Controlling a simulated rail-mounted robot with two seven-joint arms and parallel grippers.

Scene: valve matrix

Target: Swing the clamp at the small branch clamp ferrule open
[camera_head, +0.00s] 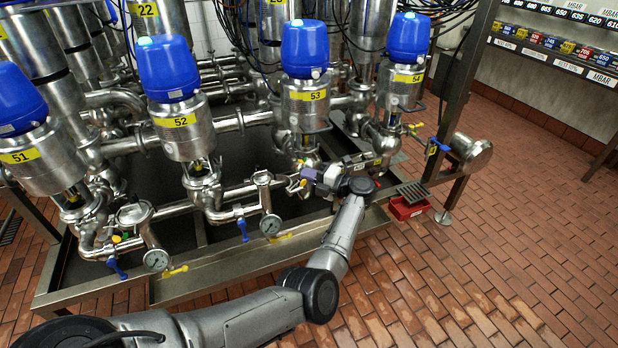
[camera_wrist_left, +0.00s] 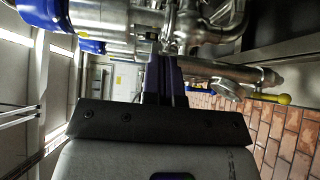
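My left gripper (camera_head: 303,178) reaches in among the pipes at the foot of valve 53 (camera_head: 305,105). Its purple fingers (camera_wrist_left: 163,74) stand close together in the left wrist view, with their tips right at steel fittings (camera_wrist_left: 183,32). Whether they touch or hold a part there cannot be told. A horizontal steel branch pipe (camera_wrist_left: 225,71) with a round end piece (camera_wrist_left: 228,89) runs to the right of the fingers. The small branch clamp cannot be made out clearly, and its state is hidden. My right gripper is in neither view.
Valves 52 (camera_head: 178,125) and 54 (camera_head: 403,90) flank the spot. Pressure gauges (camera_head: 270,225) and blue handles stand along the front. A red bin (camera_head: 408,208) sits on the brick floor (camera_head: 500,250) at the frame's foot. The floor at right is clear.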

